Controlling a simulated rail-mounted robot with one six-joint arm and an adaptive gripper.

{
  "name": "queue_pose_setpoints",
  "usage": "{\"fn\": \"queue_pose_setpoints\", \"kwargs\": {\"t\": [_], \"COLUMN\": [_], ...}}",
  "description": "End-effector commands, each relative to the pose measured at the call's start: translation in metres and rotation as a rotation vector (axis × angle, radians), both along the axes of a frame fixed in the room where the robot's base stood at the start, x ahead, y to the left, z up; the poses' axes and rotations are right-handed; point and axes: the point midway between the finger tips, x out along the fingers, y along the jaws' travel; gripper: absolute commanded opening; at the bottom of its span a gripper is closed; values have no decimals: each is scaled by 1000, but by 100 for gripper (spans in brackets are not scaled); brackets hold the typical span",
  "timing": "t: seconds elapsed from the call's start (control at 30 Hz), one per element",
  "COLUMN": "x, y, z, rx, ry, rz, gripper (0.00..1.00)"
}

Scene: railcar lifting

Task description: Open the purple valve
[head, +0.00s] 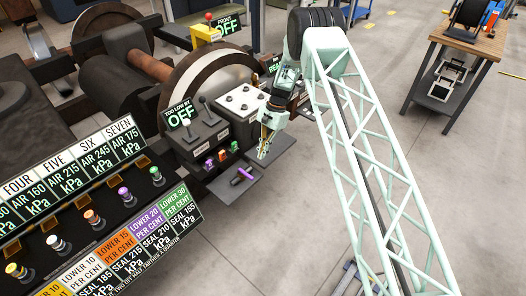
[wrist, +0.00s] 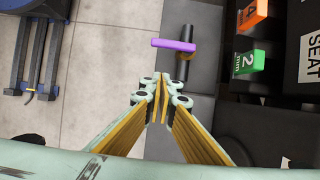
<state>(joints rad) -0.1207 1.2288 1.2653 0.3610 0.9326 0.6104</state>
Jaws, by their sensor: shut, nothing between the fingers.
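The purple valve handle (head: 241,176) is a purple bar on a dark cylinder above a grey plate, low in front of the machine. My gripper (head: 263,154) is to the upper right of the handle in the head view. In the wrist view my gripper (wrist: 161,90) has its fingertips together and empty, just below the bar in the picture and apart from it.
Orange (wrist: 252,14) and green (wrist: 248,62) numbered blocks are right of the handle in the wrist view. A control box with levers (head: 207,125) stands behind it. A panel with several coloured knobs (head: 92,217) is at left. Open floor (head: 300,215) lies to the right.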

Motion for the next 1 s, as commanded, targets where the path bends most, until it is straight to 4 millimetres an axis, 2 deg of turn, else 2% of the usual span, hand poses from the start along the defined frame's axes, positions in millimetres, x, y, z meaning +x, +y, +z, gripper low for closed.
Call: {"fn": "queue_pose_setpoints", "kwargs": {"t": [0.2, 0.5, 0.8, 1.0], "x": [-9, -18, -39, -46], "y": [8, 17, 36, 43], "z": [-28, -60, -59, -59], "rx": [-1, 0, 0, 0], "ry": [1, 0, 0, 0], "rz": [2, 1, 2, 1], "gripper": [0, 0, 0, 0]}}
